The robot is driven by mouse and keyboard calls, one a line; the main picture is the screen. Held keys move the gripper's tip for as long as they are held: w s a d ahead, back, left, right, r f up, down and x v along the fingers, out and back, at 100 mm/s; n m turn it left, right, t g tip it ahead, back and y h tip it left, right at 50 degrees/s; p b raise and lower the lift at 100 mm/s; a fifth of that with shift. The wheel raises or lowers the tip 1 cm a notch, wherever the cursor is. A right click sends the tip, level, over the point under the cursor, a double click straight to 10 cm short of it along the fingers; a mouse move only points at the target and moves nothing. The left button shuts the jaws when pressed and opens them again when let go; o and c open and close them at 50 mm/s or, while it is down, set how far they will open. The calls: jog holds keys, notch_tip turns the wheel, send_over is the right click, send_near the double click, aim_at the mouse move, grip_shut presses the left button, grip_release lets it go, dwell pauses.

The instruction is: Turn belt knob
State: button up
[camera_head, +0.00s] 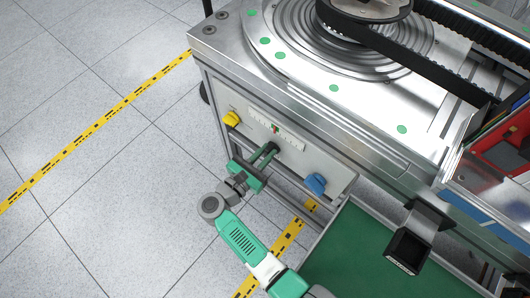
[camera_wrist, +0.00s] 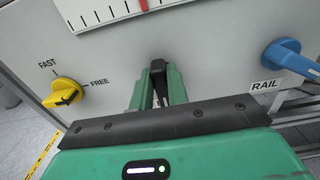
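A light grey control panel (camera_head: 296,157) is on the front of the metal machine, with a yellow knob (camera_head: 232,119) at its left and a blue knob (camera_head: 315,184) at its right. My gripper (camera_head: 269,151) reaches the panel between them, below the red-marked scale. In the wrist view my green fingers (camera_wrist: 160,82) stand slightly apart, with a dark shape (camera_wrist: 158,68) at and between their tips. I cannot tell whether this is a dark middle knob or finger pads, nor whether they grip it. The wrist view shows the yellow knob (camera_wrist: 65,92) near "FAST" and "FREE" and the blue knob (camera_wrist: 290,57) above "RAIL". No belt label shows.
A scale (camera_head: 277,129) with a red mark is above my gripper. A green surface (camera_head: 352,252) and a black boxy part (camera_head: 407,250) lie to the lower right. A black toothed belt (camera_head: 415,60) runs over the machine top. Open tiled floor lies left.

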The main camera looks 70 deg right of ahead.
grip_shut()
jog(key=shift+n, duration=0.3)
jog(key=shift+w+d+f+n+p, duration=0.1)
jog(key=shift+f+n+p, duration=0.75)
jog(key=shift+n, duration=4.65)
jog(key=shift+a+f+n+p, duration=0.15)
jog(key=shift+n+p, duration=1.35)
jog(key=shift+n, duration=4)
jog(key=shift+w+d+f+n+p, duration=0.15)
jog(key=shift+f+n+p, duration=0.75)
jog(key=shift+n, duration=4.6)
jog(key=shift+s+r+p, duration=0.15)
jog(key=shift+r+p, duration=0.2)
